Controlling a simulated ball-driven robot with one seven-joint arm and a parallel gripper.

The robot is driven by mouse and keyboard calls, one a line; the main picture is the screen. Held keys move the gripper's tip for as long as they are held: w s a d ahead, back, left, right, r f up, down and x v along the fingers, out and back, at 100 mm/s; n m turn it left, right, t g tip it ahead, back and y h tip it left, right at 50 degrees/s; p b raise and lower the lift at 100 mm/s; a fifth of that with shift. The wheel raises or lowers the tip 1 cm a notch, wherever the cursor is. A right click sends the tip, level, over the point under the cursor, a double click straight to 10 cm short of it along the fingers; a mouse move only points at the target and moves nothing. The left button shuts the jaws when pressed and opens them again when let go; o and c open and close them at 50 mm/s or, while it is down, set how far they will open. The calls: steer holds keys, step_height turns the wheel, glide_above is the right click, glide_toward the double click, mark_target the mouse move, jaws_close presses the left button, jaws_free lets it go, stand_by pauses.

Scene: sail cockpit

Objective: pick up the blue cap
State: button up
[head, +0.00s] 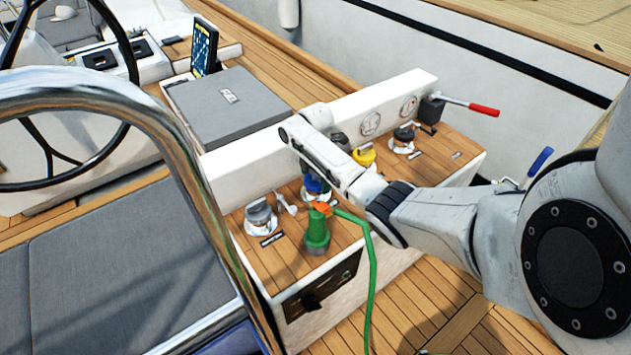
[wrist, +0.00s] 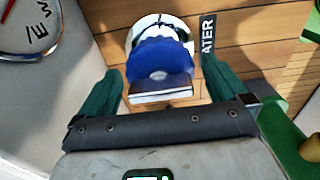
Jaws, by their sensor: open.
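The blue cap (wrist: 160,62) is in the upper middle of the wrist view, round with a ridged edge and a raised flat grip across it. It sits on a round white and metal fitting on the wooden top, beside a black label reading "ATER". In the head view the blue cap (head: 315,185) shows partly, below the end of my arm. My gripper (wrist: 165,92) is open, its two green fingers on either side of the cap with a gap at each. In the head view the fingers are mostly hidden by my arm and wrist.
A white wall with gauges (head: 371,124) rises behind. A red-handled lever (head: 484,109) sticks out right.

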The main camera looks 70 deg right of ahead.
steer(key=c, duration=1.1)
